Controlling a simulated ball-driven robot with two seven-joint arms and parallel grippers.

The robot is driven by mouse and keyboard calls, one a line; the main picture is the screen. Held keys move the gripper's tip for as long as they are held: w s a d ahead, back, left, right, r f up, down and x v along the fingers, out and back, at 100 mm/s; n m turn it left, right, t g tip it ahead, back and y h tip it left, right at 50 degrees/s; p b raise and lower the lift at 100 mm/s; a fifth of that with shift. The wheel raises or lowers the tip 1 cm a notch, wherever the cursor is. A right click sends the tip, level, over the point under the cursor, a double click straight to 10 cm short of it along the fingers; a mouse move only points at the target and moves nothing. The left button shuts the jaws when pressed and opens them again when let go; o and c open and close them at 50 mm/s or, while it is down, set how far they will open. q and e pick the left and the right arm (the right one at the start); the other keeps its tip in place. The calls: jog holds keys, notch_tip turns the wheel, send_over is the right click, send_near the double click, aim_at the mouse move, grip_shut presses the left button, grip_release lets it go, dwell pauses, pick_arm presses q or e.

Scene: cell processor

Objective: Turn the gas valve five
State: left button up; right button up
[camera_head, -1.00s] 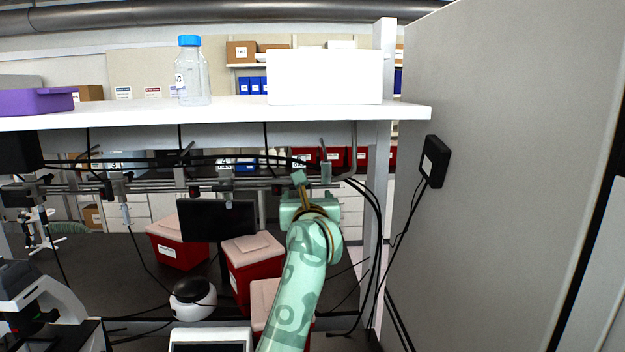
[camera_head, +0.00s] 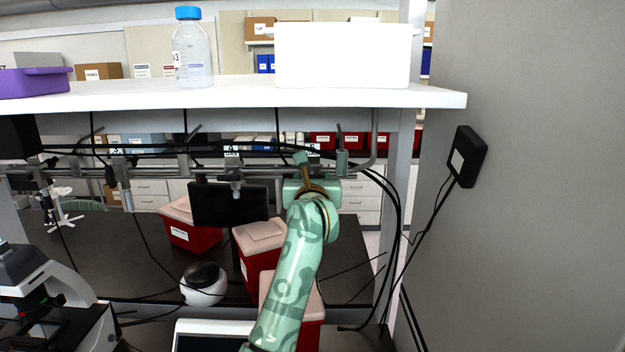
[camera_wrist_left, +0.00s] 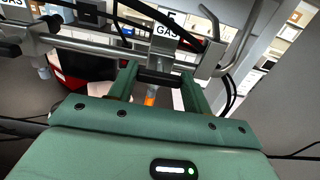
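The gas valve five sits on the metal pipe rail under the shelf. Its label, reading 5 GAS (camera_wrist_left: 167,30), shows in the left wrist view; in the head view it is mostly hidden behind my gripper. My left gripper (camera_head: 302,162) is raised to the rail at this valve. In the wrist view its two green fingers (camera_wrist_left: 158,88) stand apart. A dark bar (camera_wrist_left: 158,78) spans the gap between them, with an orange-tipped piece (camera_wrist_left: 151,96) below; whether the fingers touch the bar I cannot tell. My right gripper is out of view.
Another valve (camera_head: 235,178) hangs on the rail to the left. Black cables (camera_head: 393,225) hang on the right. The white shelf (camera_head: 240,97) is above, with a bottle (camera_head: 192,55) and white bin (camera_head: 343,58). Red boxes (camera_head: 258,262) stand below. A grey wall (camera_head: 545,180) closes the right.

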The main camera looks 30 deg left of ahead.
pick_arm(q)
jog(key=shift+a+f+n+b, duration=0.1)
jog(key=shift+f+n+b, duration=0.1)
jog(key=shift+n+b, duration=5)
jog(key=shift+f+n+b, duration=0.15)
jog(key=shift+n+b, duration=3.65)
jog(key=shift+b, duration=2.8)
jog(key=o, duration=1)
jog(key=shift+r, duration=0.15)
jog(key=shift+s, duration=0.1)
